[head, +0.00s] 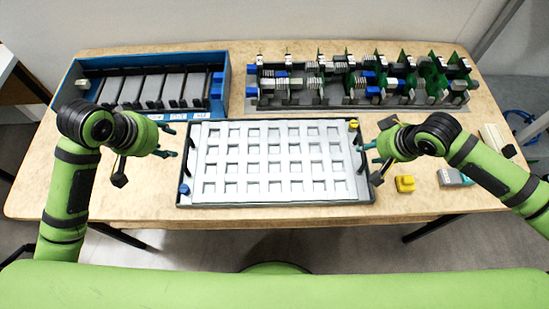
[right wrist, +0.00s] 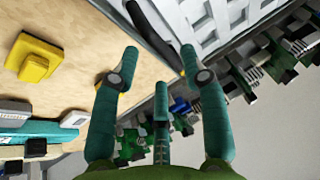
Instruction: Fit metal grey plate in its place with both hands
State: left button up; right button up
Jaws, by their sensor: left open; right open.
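A light grey plate (head: 272,192) with rows of square openings lies flat in a dark-edged frame at the front middle of the table. Black handles stand at its left (head: 190,150) and right (head: 364,152) ends. My left gripper (head: 170,142) is open and empty just outside the left end. My right gripper (head: 372,158) is open just outside the right end. In the right wrist view, the open fingers (right wrist: 158,68) point towards a black curved handle (right wrist: 150,36) beside the plate (right wrist: 220,22), with nothing seen gripped. Contact with the handle cannot be told.
A blue box (head: 226,88) with dark dividers stands at the back left. A metal rack (head: 300,101) of green circuit boards stands at the back right. A yellow block (head: 405,184) and a grey-teal device (head: 452,178) lie right of the plate. The table's front strip is clear.

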jog(key=v, duration=0.7)
jog(key=shift+s, duration=0.1)
